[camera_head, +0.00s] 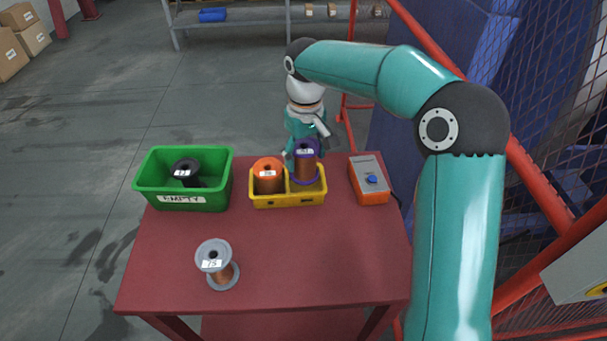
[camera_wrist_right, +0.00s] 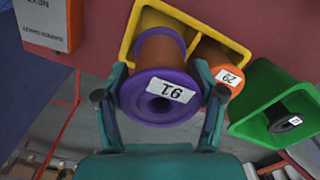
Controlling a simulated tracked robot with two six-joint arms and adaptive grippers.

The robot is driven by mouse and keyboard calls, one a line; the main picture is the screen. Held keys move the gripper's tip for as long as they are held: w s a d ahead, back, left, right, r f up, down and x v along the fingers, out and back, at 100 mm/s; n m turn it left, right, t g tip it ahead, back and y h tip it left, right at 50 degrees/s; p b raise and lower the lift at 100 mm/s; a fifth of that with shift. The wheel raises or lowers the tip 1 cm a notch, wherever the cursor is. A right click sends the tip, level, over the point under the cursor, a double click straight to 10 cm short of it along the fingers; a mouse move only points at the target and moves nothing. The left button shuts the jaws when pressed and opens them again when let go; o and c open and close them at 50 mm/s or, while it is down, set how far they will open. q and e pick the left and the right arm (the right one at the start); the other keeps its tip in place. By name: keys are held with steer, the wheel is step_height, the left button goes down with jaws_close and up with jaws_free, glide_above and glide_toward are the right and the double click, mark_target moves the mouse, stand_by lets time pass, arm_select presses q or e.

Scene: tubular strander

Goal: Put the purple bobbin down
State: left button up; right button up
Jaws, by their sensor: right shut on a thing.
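The orange bobbin (camera_head: 268,176) sits in the left compartment. My left gripper is not in view.
A green bin (camera_head: 183,202) labelled EMPTY holds a black bobbin (camera_head: 187,172) left of the tray. A grey bobbin (camera_head: 217,264) stands at the front of the red table (camera_head: 300,270). A grey-orange box with a blue button (camera_head: 370,182) stands right of the tray.

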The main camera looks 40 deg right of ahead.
steer(key=shift+f, duration=2.7)
steer(key=shift+f, duration=0.15)
steer(key=o, duration=1.4)
step_height(320, 180, up, 12)
steer(key=shift+r+p, duration=0.15)
steer(key=shift+p, duration=0.25)
